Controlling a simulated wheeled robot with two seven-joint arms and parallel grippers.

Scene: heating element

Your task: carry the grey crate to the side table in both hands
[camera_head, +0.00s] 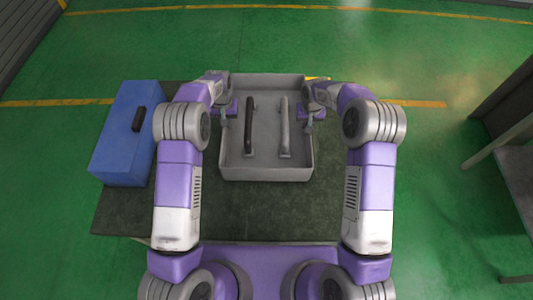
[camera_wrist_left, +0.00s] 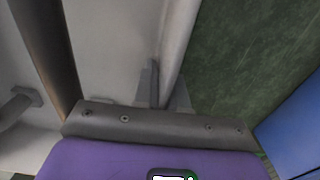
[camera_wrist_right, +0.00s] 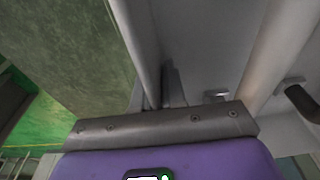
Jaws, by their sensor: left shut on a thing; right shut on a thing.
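The grey crate (camera_head: 266,165) is on or just above the dark table in front of me, in the middle of the head view; I cannot tell if it is lifted. Inside it are a dark bar handle (camera_head: 249,125) and a light grey bar handle (camera_head: 284,125). My left gripper (camera_head: 228,110) is shut on the crate's left wall, which also shows in the left wrist view (camera_wrist_left: 182,35). My right gripper (camera_head: 309,112) is shut on the crate's right wall, which also shows in the right wrist view (camera_wrist_right: 138,40).
The dark green table (camera_head: 265,215) lies beneath the crate. A blue box (camera_head: 120,135) with a black handle (camera_head: 139,119) stands at its left. A grey side structure (camera_head: 515,165) stands at the far right. Green floor with yellow lines lies open beyond and to the right.

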